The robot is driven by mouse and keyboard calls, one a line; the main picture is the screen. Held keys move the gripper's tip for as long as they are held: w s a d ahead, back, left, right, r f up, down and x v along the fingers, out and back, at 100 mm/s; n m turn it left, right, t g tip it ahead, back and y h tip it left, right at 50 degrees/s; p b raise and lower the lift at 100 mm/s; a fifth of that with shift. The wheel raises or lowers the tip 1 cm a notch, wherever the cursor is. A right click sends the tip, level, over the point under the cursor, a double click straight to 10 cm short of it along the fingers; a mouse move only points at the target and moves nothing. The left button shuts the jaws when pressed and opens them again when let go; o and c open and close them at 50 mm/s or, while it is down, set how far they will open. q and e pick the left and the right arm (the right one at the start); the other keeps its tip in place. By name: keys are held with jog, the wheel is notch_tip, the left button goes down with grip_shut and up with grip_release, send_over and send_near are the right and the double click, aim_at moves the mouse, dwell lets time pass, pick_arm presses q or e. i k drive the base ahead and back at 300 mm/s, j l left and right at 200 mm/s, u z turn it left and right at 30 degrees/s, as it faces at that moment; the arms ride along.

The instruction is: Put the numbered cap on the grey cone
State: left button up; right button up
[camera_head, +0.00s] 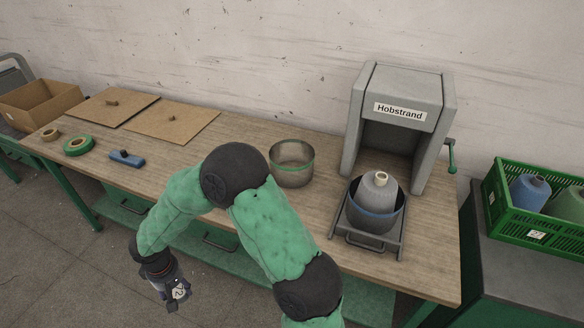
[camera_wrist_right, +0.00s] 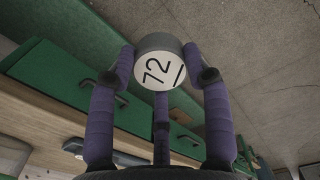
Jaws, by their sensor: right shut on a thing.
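My right gripper (camera_head: 172,290) is shut on the numbered cap (camera_head: 180,292), in front of the workbench's left part and away from the cone. The grey cone (camera_head: 379,198) stands upright with a pale tip, inside a dark pot with a blue band (camera_head: 372,220) in front of the grey Hobstrand machine (camera_head: 397,110). My left gripper is not in view.
A metal pot with a green band (camera_head: 292,165) stands mid-bench. A green crate (camera_head: 538,235) with cones is on the right. My green arm crosses the bench front.

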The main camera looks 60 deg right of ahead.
aim_at(382, 176)
jog(key=z, duration=1.65)
jog(key=k+l, duration=0.05)
